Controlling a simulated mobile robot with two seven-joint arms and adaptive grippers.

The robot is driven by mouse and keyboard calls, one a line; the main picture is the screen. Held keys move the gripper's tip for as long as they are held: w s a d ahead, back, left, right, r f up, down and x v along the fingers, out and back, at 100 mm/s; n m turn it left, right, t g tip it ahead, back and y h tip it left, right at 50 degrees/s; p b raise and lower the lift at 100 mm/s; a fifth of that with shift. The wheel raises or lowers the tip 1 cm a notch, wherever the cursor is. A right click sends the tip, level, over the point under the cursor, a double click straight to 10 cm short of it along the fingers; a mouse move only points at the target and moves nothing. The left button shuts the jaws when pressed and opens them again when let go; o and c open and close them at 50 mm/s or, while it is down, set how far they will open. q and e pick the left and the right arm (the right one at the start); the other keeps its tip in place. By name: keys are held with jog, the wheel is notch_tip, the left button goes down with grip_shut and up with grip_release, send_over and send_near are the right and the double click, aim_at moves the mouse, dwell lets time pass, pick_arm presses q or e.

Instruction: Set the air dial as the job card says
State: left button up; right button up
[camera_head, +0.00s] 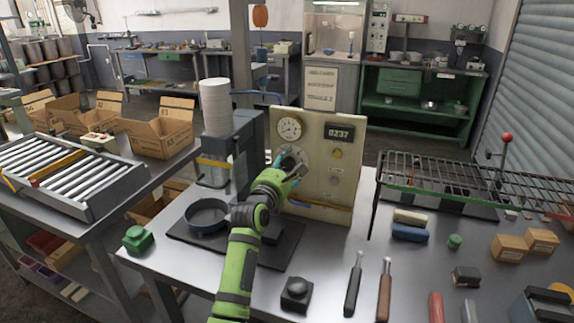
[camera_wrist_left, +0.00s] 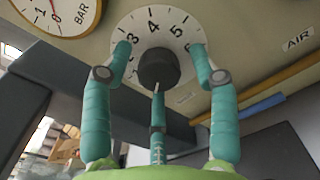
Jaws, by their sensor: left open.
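The air dial is a black knob (camera_wrist_left: 158,68) on a round white scale with numbers such as 3, 4 and 5, on the cream panel (camera_head: 342,152). An AIR label (camera_wrist_left: 298,38) is to its right. My left gripper (camera_head: 292,168), with teal fingers, reaches up to the dial. In the left wrist view its open fingers (camera_wrist_left: 160,58) stand around the knob, two at the sides and one below. Whether they touch it I cannot tell. The knob's pointer is not clear. No job card is clearly readable. My right gripper is out of view.
A BAR gauge (camera_head: 289,129) is above the dial, and a display (camera_head: 340,133) reads 0237. A grey press-like stand (camera_head: 246,140) is close on the left. A round pan (camera_head: 207,214) is in front of it. A wire rack (camera_head: 450,177) stands to the right.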

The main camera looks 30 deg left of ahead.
pick_arm(q)
jog(key=shift+w+r, duration=0.1)
jog(key=shift+w, duration=0.05)
jog(key=c, duration=1.2)
jog(key=shift+o, duration=0.3)
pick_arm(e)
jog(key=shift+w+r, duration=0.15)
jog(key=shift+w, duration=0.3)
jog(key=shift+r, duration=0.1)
